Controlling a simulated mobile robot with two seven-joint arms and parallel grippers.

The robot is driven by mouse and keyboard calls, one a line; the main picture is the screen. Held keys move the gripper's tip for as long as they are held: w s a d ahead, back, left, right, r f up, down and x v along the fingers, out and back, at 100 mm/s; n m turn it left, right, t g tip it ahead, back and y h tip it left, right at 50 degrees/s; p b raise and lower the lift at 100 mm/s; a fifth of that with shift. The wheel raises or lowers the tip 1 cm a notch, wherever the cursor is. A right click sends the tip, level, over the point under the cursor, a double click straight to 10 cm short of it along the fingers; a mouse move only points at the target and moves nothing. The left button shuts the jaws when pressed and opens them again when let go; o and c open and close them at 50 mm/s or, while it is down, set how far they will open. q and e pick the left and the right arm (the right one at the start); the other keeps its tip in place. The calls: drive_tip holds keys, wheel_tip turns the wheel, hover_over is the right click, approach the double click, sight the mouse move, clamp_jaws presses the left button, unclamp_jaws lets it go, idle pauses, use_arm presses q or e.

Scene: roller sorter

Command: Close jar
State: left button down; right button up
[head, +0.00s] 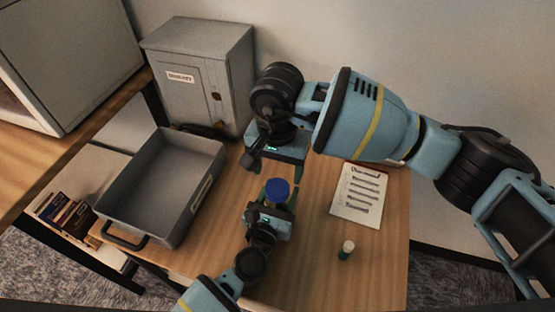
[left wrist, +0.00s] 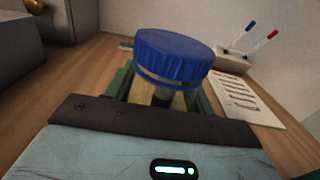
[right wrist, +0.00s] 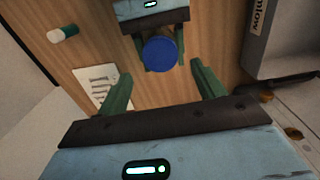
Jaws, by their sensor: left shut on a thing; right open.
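The jar's round blue lid (head: 277,190) shows near the middle of the table in the head view. In the left wrist view the blue lid (left wrist: 175,55) sits on top of the jar, with a narrow band below it. My left gripper (head: 270,214) is shut on the jar body, which is mostly hidden by the fingers and lid. My right gripper (right wrist: 163,88) is open and empty. Its fingers point towards the blue lid (right wrist: 160,54) from the far side, apart from it. I cannot tell how tightly the lid sits.
A grey tray (head: 131,238) stands left of the jar, with a grey cabinet (head: 205,75) behind it. A printed sheet (head: 345,210) and a small white-and-green bottle (head: 346,250) lie to the right.

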sight(277, 188)
drive_tip(key=shift+f, duration=2.85)
drive_tip(key=shift+c, duration=0.5)
